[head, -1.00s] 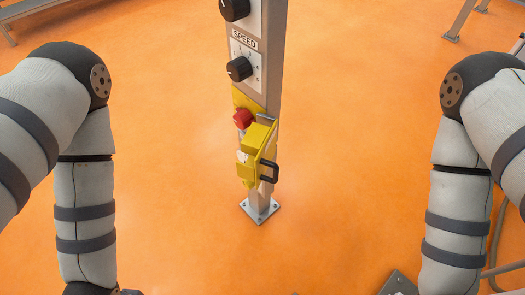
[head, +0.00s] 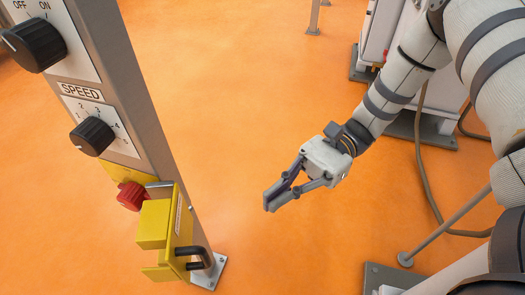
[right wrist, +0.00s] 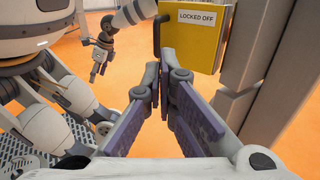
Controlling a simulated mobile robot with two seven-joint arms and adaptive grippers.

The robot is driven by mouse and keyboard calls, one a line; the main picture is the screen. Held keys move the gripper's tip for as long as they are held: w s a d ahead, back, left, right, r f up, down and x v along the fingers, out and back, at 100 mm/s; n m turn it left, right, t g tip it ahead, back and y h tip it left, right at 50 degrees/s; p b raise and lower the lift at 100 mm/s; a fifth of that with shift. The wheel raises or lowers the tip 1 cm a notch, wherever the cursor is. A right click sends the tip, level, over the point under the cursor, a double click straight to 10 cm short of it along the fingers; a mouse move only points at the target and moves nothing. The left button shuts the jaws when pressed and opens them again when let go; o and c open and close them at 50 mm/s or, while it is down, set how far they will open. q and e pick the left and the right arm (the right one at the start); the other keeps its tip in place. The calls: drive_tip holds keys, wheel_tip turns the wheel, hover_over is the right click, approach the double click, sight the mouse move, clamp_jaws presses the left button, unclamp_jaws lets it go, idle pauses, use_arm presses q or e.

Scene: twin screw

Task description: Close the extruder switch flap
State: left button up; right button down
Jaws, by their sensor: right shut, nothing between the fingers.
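The yellow switch flap (head: 182,222) is low on the grey metal post, swung out from it, with a black handle (head: 194,256) on its outer side. A red knob (head: 131,196) shows uncovered above a yellow block (head: 154,224). In the right wrist view the flap (right wrist: 188,38) carries a "LOCKED OFF" label, with the handle (right wrist: 158,32) at its left edge. My right gripper (head: 270,200) is shut and empty, right of the flap and apart from it; its fingers also show in the wrist view (right wrist: 155,78). My left gripper (right wrist: 98,70) is small in the wrist view; its jaw state is unclear.
The post (head: 150,120) also bears a SPEED dial (head: 92,136) and an ON/OFF knob (head: 34,45), both above the flap. Orange floor (head: 250,100) lies open right of the post. Machine parts and a hose (head: 425,165) stand behind my right arm.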

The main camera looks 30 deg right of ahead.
approach(182, 236)
drive_tip(key=s+a, duration=0.4)
drive_tip(key=a, duration=0.1)
drive_tip(key=shift+s+f+p, duration=0.2)
drive_tip(key=shift+f+p, duration=0.1)
drive_tip(key=shift+f, duration=0.15)
drive_tip(key=shift+a, duration=0.1)
